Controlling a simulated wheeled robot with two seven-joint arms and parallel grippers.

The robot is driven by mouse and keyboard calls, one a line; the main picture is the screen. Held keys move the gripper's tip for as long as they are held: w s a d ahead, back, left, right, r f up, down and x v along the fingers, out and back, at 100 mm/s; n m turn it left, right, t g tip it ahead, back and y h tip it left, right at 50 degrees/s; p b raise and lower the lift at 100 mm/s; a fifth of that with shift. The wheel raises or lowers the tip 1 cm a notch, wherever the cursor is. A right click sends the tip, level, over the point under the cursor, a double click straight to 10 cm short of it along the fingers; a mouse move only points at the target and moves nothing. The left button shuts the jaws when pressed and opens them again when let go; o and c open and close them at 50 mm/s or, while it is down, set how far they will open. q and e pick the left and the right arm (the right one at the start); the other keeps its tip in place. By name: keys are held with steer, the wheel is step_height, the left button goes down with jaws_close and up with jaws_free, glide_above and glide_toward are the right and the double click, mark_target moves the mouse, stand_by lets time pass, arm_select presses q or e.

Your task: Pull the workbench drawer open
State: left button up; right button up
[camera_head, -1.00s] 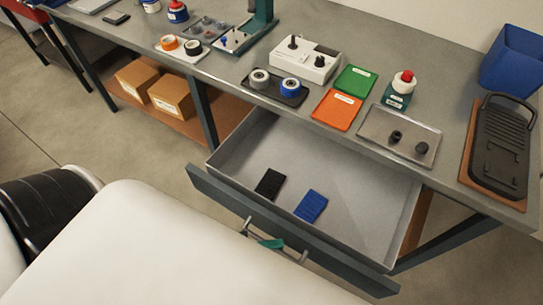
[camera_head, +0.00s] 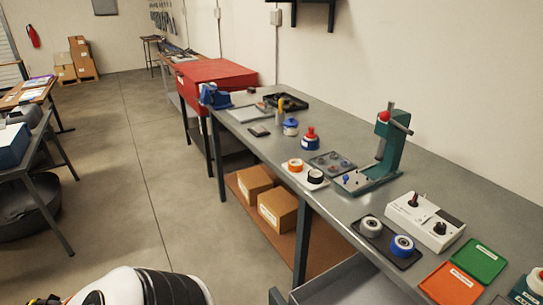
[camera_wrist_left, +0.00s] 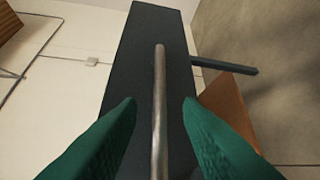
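The fingers are open, with a gap visible on each side of the bar. My right gripper is in neither view.
The floor left of the bench (camera_head: 135,150) is clear.

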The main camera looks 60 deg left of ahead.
arm_select(q)
steer(key=v, duration=0.8)
steer(key=shift+b, duration=0.3)
